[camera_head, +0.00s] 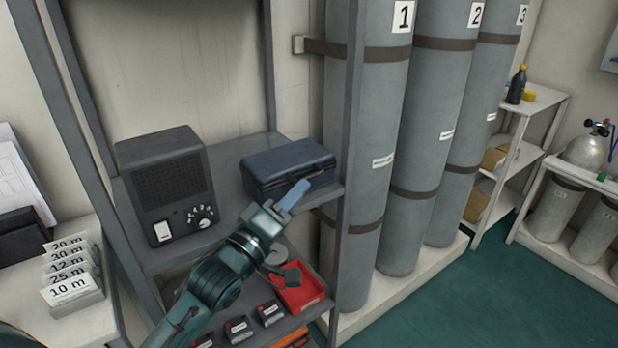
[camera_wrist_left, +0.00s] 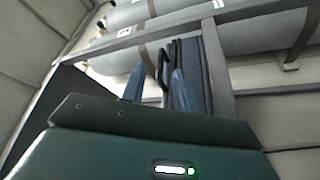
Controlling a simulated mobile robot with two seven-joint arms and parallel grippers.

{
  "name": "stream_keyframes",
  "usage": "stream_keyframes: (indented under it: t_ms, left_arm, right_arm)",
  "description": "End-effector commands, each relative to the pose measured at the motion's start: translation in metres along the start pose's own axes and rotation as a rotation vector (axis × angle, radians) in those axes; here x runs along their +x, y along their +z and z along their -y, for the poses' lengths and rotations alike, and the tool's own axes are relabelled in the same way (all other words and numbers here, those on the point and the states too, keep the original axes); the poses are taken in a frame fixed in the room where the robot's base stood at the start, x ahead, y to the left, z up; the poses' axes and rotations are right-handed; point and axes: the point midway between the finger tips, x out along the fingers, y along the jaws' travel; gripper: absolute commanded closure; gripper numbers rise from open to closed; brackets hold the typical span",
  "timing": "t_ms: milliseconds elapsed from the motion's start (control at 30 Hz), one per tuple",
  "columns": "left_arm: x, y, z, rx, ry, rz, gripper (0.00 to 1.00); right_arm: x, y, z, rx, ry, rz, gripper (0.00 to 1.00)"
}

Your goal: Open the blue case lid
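The blue case (camera_head: 288,168) lies on the middle shelf of the grey rack in the head view, and its lid is shut. My left gripper (camera_head: 296,190) is in front of the case's near right side. In the left wrist view, its two blue fingers (camera_wrist_left: 157,87) stand apart. A dark handle-like loop (camera_wrist_left: 163,68) shows between them, beside the dark side of the case (camera_wrist_left: 193,72). I see no finger closed on it, and I cannot tell whether either finger touches the case. My right gripper is in neither view.
A dark speaker box (camera_head: 165,185) with a knob stands left of the case. A rack post (camera_head: 350,130) and tall grey cylinders (camera_head: 365,170) are close on the right. A red tray (camera_head: 303,292) and small boxes lie on the shelf below.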

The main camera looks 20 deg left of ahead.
Motion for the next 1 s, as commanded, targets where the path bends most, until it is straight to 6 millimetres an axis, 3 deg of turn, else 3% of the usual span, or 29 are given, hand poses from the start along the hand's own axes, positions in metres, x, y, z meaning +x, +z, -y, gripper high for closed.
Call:
stream_keyframes:
  t_ms: [100,300,667,1000]
  left_arm:
    - [0.022,-0.001,-0.001,0.0,0.001,-0.001,0.7]
    - [0.044,0.0,0.0,0.0,-0.001,0.0,0.7]
    - [0.049,0.001,0.001,0.0,-0.002,0.001,0.7]
    - [0.048,0.0,0.001,0.0,-0.001,0.0,0.97]
  right_arm:
    - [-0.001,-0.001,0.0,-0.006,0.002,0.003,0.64]
    - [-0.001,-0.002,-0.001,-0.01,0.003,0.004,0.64]
    - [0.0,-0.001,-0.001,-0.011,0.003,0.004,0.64]
    - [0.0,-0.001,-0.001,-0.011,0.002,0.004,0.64]
